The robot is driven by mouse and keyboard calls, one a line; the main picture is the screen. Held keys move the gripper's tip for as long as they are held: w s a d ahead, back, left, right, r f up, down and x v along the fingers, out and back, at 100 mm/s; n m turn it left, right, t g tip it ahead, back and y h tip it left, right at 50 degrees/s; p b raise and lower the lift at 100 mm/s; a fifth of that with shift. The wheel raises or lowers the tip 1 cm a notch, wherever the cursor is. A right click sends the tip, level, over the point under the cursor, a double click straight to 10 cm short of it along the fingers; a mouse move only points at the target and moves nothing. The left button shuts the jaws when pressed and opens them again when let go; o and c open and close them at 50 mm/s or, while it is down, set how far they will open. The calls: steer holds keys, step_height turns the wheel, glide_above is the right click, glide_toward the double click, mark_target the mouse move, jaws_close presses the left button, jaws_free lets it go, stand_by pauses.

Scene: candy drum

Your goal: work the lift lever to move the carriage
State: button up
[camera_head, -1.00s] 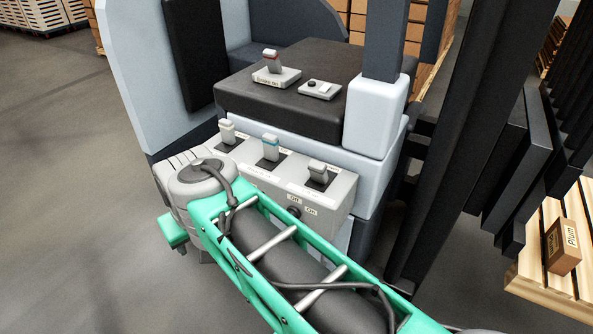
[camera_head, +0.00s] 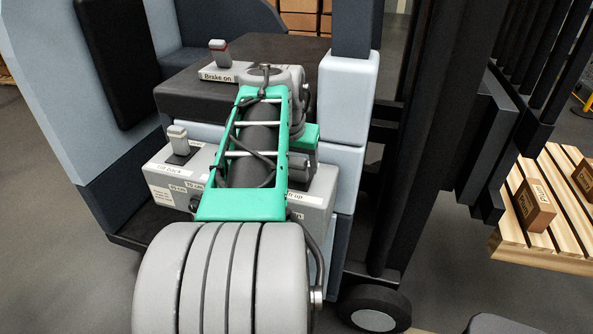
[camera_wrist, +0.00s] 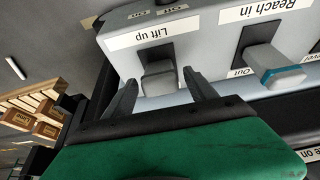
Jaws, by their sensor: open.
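The lift lever (camera_wrist: 158,80) is a grey block knob in a dark slot, by a "Lift up" label in the wrist view. My gripper (camera_wrist: 159,79) is open, with one dark finger on each side of the knob in the picture. Small gaps show beside the knob, and I cannot tell how deep the fingers reach around it. In the head view my arm hides the lift lever and the fingertips. The dark carriage (camera_head: 487,140) stands on the mast at the right of the head view.
The blue-marked reach lever (camera_wrist: 277,75) is close beside my gripper. A third lever (camera_head: 178,140) stands at the console's left. The brake lever (camera_head: 220,54) stands on the dark top behind. A pallet (camera_head: 560,240) with boxes (camera_head: 535,205) is at the right.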

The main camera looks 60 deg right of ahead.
mark_target(298, 182)
steer(key=x, duration=0.4)
jaws_close()
stand_by(0.6)
stand_by(0.4)
